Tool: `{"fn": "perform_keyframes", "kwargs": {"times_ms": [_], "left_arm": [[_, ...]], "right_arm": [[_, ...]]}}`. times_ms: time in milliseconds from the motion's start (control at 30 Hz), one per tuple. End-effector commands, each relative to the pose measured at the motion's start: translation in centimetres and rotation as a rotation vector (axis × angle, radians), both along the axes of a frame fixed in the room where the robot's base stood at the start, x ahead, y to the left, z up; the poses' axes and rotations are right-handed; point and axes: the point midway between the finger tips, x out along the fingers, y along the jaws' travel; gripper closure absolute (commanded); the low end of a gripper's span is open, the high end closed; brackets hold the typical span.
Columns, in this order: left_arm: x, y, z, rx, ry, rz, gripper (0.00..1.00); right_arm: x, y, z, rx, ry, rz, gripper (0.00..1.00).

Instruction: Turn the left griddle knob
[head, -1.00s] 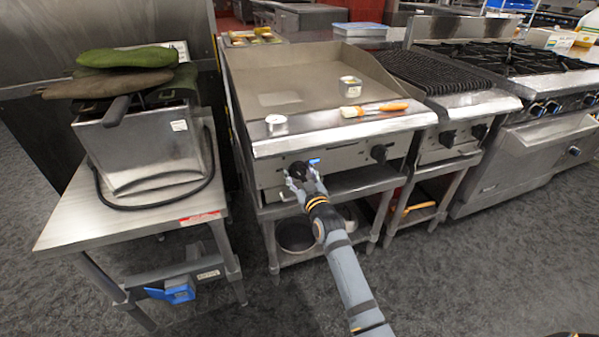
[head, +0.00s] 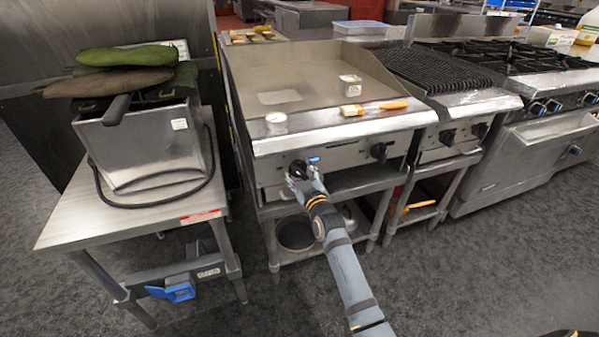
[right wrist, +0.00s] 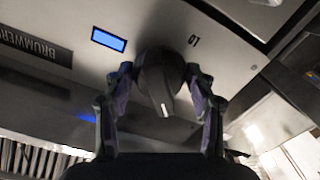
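The griddle (head: 290,72) has a flat steel top and a front panel with two black knobs. The left griddle knob (head: 298,169) is partly hidden by my right gripper (head: 301,176) in the head view. In the right wrist view, the left knob (right wrist: 160,78) sits between the two fingers of my right gripper (right wrist: 160,85), which appear to press on its sides. A white mark on the knob points down and slightly right there. A lit blue display (right wrist: 109,39) is beside it. The right griddle knob (head: 379,151) is clear of the gripper. My left gripper is out of view.
A steel side table (head: 70,228) with a fryer-like box (head: 150,150) stands left. A charbroiler (head: 435,75) adjoins right. The floor in front is open.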

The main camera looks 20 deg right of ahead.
Motion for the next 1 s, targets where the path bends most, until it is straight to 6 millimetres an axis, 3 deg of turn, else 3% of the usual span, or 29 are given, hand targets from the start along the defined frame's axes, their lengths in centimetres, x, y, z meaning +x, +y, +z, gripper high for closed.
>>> {"fn": "perform_keyframes", "kwargs": {"times_ms": [367, 467, 800, 1000], "left_arm": [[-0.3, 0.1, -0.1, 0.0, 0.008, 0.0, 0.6], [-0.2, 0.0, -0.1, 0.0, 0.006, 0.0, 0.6], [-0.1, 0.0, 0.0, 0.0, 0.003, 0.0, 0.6], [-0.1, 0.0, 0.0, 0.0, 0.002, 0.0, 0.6]], "right_arm": [[-0.4, 0.0, -0.1, 0.001, 0.0, 0.0, 0.36], [-1.8, -0.1, -0.1, 0.001, 0.001, 0.0, 0.36], [-9.7, -0.3, -0.2, 0.002, 0.004, 0.001, 0.36], [-11.9, -0.4, 0.0, 0.001, 0.001, 0.0, 0.36]]}}
